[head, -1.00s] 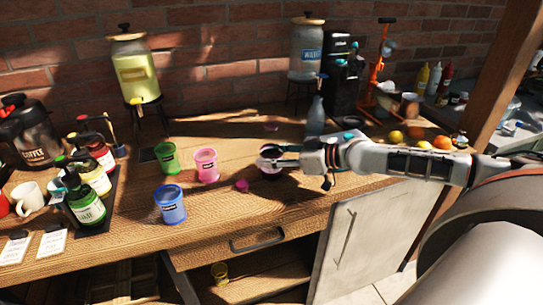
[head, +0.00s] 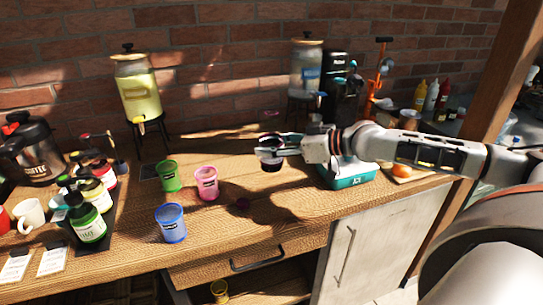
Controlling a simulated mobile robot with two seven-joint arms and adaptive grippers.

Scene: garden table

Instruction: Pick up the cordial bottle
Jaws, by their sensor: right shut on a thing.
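Several labelled bottles stand on a dark tray (head: 110,232) at the left. The front one is a green bottle (head: 86,217) with a white label; a yellowish bottle (head: 97,193) and a red bottle (head: 103,172) are behind it. I cannot read which is the cordial bottle. My right gripper (head: 270,149) is shut on a small dark vessel (head: 271,163), held a little above the table right of the pink cup. Its fingers hide part of the vessel, so I cannot tell exactly what it is. My left gripper is not in view.
A teal box (head: 347,176) and orange (head: 401,170) sit under my right arm. A yellow drink dispenser (head: 138,92) stands behind.

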